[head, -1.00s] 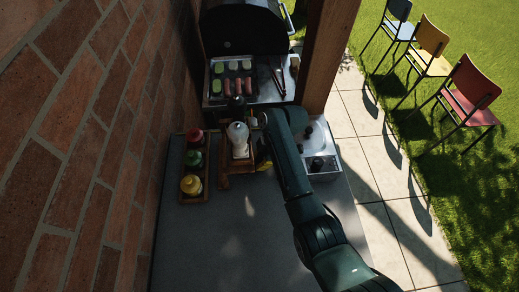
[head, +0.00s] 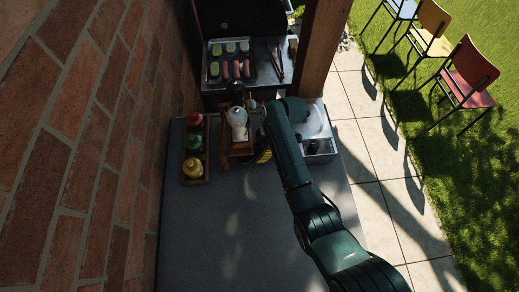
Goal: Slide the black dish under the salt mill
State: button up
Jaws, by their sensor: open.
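A pale, round-topped mill (head: 237,120), which looks like the salt mill, stands upright on a small wooden stand (head: 225,152) near the table's far end. A dark bottle or mill (head: 236,93) stands just behind it. I cannot make out the black dish; dark shapes around the mill and my arm are too small to tell apart. My arm reaches in from the lower right, and its end is to the right of the mill. My gripper (head: 264,143) is small, dark and partly hidden by my wrist; it is open, and I see nothing held in it.
A wooden tray (head: 207,179) with red, green and yellow-topped bottles (head: 193,143) stands left, by the brick wall. A pale box with knobs (head: 318,143) is right of my wrist. A grill (head: 250,62) with food is behind, beside a wooden post (head: 323,45). The near grey tabletop (head: 220,235) is clear.

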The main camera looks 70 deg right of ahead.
jog(key=shift+r, duration=0.15)
jog(key=v, duration=1.1)
jog(key=shift+s+d+r, duration=0.2)
jog(key=shift+r, duration=0.1)
jog(key=shift+r, duration=0.1)
